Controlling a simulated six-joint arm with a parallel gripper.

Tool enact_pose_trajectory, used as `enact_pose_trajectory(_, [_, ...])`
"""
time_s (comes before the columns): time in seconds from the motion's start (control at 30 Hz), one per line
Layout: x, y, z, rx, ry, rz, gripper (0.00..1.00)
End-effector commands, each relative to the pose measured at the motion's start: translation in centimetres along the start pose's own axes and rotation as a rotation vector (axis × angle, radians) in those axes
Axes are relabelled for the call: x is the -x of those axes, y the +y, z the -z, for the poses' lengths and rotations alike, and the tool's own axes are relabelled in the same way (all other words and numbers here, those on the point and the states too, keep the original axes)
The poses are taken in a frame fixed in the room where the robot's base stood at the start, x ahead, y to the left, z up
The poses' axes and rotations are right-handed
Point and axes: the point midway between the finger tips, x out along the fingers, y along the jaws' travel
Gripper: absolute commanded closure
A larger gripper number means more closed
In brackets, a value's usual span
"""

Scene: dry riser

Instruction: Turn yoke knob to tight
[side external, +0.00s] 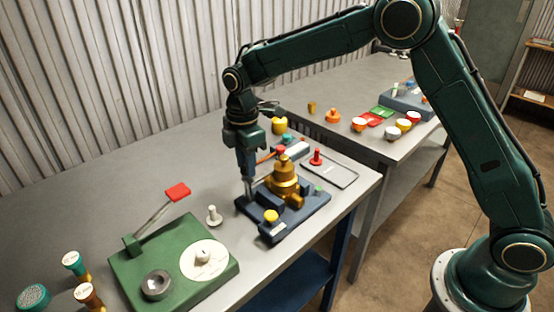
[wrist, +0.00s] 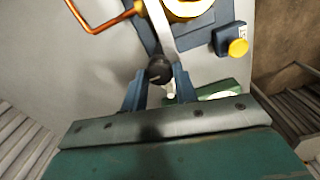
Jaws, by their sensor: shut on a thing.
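My gripper (side external: 249,190) points straight down at the left end of a dark blue base (side external: 300,214) carrying a brass valve body (side external: 284,180). In the wrist view my gripper (wrist: 159,78) is shut on a round black knob (wrist: 159,67), with one blue finger on each side. I take this for the yoke knob. It sits at the end of a pale bar (wrist: 163,30) that runs toward the brass body (wrist: 187,8). In the side view the fingers hide the knob. I cannot read any tight mark.
A yellow knob (side external: 271,215) stands at the base's front corner. A copper tube (wrist: 98,24) bends beside the brass body. A green fixture (side external: 130,279) with a red-tipped lever (side external: 177,192) stands to the left, with a small pale peg (side external: 213,215) between. Bare tabletop lies behind the fixture.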

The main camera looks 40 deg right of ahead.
Motion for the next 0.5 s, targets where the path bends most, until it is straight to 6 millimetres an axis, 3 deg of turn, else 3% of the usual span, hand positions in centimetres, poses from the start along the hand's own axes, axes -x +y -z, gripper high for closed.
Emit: enact_pose_trajectory(0.5, [0.08,-0.02,0.0,-0.179,-0.001,0.001,0.94])
